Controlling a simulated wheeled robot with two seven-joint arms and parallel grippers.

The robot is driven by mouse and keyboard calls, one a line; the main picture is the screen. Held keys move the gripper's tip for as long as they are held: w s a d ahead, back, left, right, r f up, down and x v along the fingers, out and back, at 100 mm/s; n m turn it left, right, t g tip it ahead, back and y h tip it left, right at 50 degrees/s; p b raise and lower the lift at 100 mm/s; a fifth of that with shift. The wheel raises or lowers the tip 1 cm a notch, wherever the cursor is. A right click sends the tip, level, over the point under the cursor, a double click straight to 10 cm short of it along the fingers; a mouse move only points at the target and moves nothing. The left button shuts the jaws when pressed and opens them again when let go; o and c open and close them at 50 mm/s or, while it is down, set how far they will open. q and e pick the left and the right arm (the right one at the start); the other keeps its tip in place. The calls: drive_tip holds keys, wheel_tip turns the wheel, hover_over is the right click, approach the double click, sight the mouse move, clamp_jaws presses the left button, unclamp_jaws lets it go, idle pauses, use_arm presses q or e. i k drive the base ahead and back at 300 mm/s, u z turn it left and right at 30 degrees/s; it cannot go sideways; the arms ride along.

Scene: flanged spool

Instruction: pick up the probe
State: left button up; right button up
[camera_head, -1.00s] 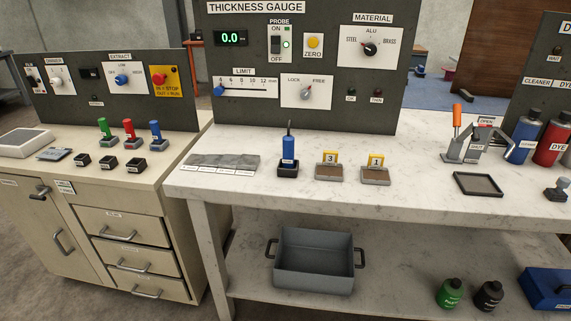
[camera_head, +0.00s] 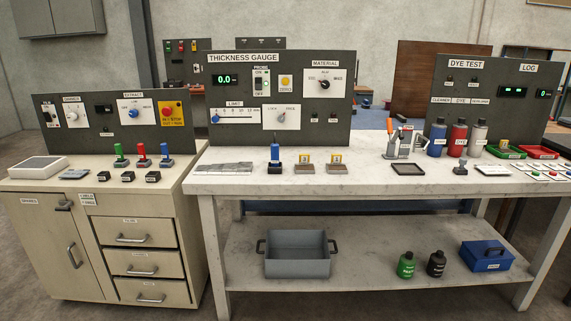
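The probe (camera_head: 275,152) is a blue cylinder with a thin dark tip on top. It stands upright in a small black holder (camera_head: 275,168) on the white marbled bench, in front of the thickness gauge panel (camera_head: 290,137). The panel's display (camera_head: 225,79) reads 0.0, and its probe switch (camera_head: 262,82) shows a green light. Neither of my grippers is in view.
Two blocks with yellow tags (camera_head: 305,167) (camera_head: 337,167) stand right of the probe. A grey sheet (camera_head: 223,167) lies to its left. A dark tray (camera_head: 408,168) and several bottles (camera_head: 437,138) are farther right. A grey bin (camera_head: 297,256) sits on the lower shelf.

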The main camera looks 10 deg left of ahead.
sight(274, 146)
drive_tip(key=z, duration=0.7)
drive_tip(key=i, duration=1.85)
drive_tip(key=u, duration=0.55)
